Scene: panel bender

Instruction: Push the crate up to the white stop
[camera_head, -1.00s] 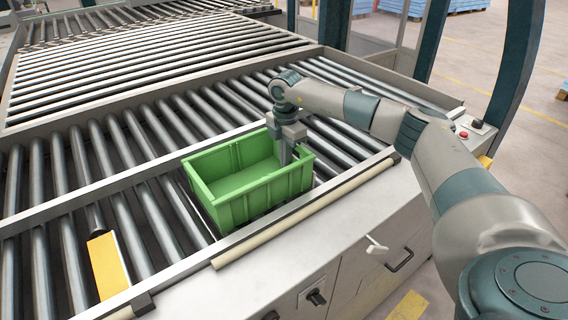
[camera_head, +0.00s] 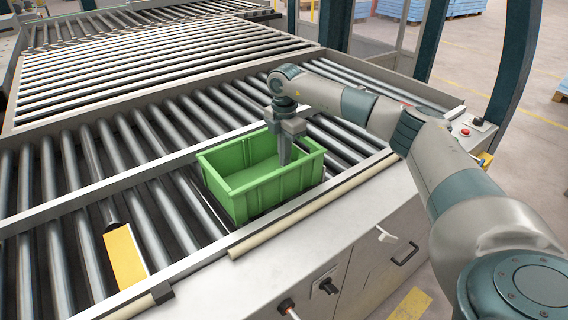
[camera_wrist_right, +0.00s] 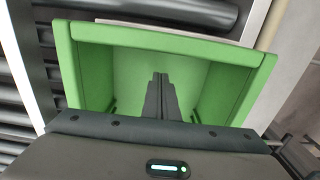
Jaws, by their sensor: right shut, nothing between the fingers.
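The green open-topped crate (camera_head: 250,205) stands upright on the rollers, beside the cream bar along the conveyor's near edge. It looks empty. My right gripper (camera_head: 285,160) is shut and points down at the crate's right part, its fingers over or inside the opening. In the right wrist view its fingers (camera_wrist_right: 160,92) show in front of the crate's interior (camera_wrist_right: 205,85); the crate's near wall is hidden below the gripper. A pale strip (camera_wrist_right: 180,24) shows just beyond the crate's far wall there. I cannot tell whether it is the white stop. My left gripper is not in view.
The cream bar (camera_head: 300,215) edges the conveyor, and a metal rail (camera_head: 125,183) runs behind the crate. A yellow plate (camera_head: 125,258) lies farther left, with bare rollers between. A cabinet front with handles (camera_head: 403,255) is below.

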